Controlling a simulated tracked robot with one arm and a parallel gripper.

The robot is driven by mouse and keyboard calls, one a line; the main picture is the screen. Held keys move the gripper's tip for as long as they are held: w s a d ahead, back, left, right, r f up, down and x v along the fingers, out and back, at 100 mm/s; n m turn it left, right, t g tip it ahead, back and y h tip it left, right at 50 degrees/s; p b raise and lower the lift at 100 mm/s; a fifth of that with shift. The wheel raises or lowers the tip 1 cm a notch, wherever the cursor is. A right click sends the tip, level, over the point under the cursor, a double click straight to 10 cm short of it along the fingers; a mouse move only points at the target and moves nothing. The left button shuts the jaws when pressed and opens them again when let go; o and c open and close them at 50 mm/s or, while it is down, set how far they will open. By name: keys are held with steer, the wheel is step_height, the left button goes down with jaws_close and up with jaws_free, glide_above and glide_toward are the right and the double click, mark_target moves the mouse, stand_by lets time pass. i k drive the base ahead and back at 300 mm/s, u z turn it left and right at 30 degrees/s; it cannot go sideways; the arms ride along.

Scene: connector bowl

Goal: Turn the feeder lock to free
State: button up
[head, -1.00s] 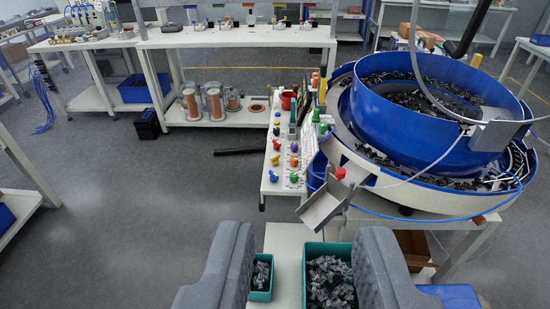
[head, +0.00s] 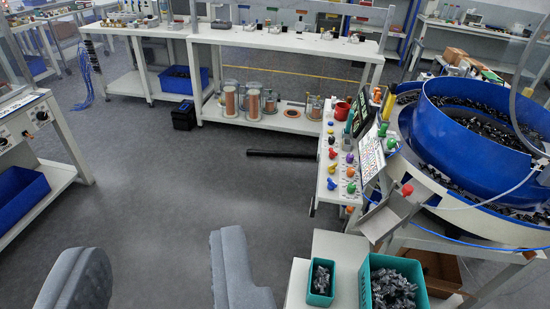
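The blue bowl feeder (head: 462,122) stands at the right, full of dark small parts, with a metal chute (head: 388,216) at its front left. A red knob (head: 407,190) sits above the chute. A narrow control panel (head: 330,197) left of the feeder carries several coloured knobs, among them red (head: 332,183), blue (head: 349,158) and green (head: 351,188). I cannot tell which one is the feeder lock. My gripper (head: 160,275) shows two grey fingers, wide apart and empty, at the bottom left. It is over the floor, left of the panel and touching nothing.
Teal bins of small parts, one small (head: 321,280) and one larger (head: 393,285), stand on a low white table below the chute. A black bar (head: 281,154) lies on the floor. White benches stand behind and at the left. The grey floor between is free.

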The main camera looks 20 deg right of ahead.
mark_target(331, 168)
steer(key=u, duration=1.6)
steer(key=i, duration=2.2)
steer(key=z, duration=3.05)
steer(key=i, duration=0.9)
steer(key=z, duration=0.2)
